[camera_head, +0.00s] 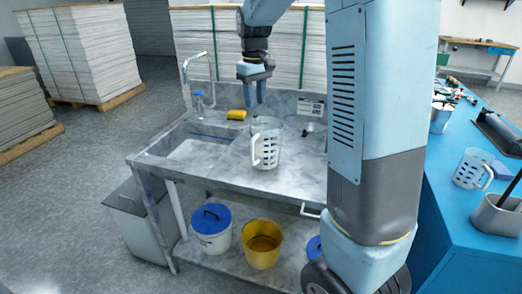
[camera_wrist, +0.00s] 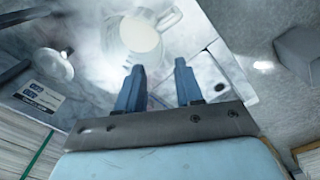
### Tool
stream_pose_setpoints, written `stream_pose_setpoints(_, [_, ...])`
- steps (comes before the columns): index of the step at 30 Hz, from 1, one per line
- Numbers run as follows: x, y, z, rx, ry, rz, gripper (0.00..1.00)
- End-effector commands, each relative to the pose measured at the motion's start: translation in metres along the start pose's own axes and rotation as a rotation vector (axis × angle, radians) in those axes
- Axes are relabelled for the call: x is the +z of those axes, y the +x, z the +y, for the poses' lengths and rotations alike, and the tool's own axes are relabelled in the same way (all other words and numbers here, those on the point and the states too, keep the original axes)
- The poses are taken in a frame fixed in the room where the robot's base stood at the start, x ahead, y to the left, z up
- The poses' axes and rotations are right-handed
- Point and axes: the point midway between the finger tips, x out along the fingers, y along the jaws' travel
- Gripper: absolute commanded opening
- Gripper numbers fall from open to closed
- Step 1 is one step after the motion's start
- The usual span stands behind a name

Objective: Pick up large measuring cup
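A large white measuring cup (camera_head: 266,142) with a slotted side and a handle stands upright on the metal sink counter (camera_head: 302,170). From above, the cup (camera_wrist: 140,36) shows in the wrist view with its round opening and its handle at the upper right. My gripper (camera_head: 257,103) hangs above and slightly behind the cup in the head view, fingers pointing down. In the wrist view my gripper (camera_wrist: 161,72) is open, with a gap between the two blue fingers and nothing in it. The cup lies beyond the fingertips, apart from them.
A yellow sponge (camera_head: 236,114), a bottle (camera_head: 198,103) and a faucet (camera_head: 196,66) stand near the sink basin. A second measuring cup (camera_head: 472,168) stands on the blue table (camera_head: 452,203) at right. A yellow bucket (camera_head: 262,245) and a lidded white bucket (camera_head: 212,232) are below the counter.

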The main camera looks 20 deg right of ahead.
Motion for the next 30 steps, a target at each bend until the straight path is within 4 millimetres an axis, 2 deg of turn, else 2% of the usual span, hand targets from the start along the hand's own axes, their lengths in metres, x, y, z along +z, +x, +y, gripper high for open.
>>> stream_pose_setpoints(5, [-0.001, 0.022, 0.0, -0.001, -0.002, -0.006, 0.36])
stream_pose_setpoints(13, [-0.001, 0.068, 0.0, -0.001, -0.001, -0.006, 0.36])
stream_pose_setpoints(23, [-0.001, 0.091, -0.001, 0.0, -0.002, -0.003, 0.36])
stream_pose_setpoints(30, [-0.002, 0.123, -0.001, 0.0, -0.001, -0.005, 0.36])
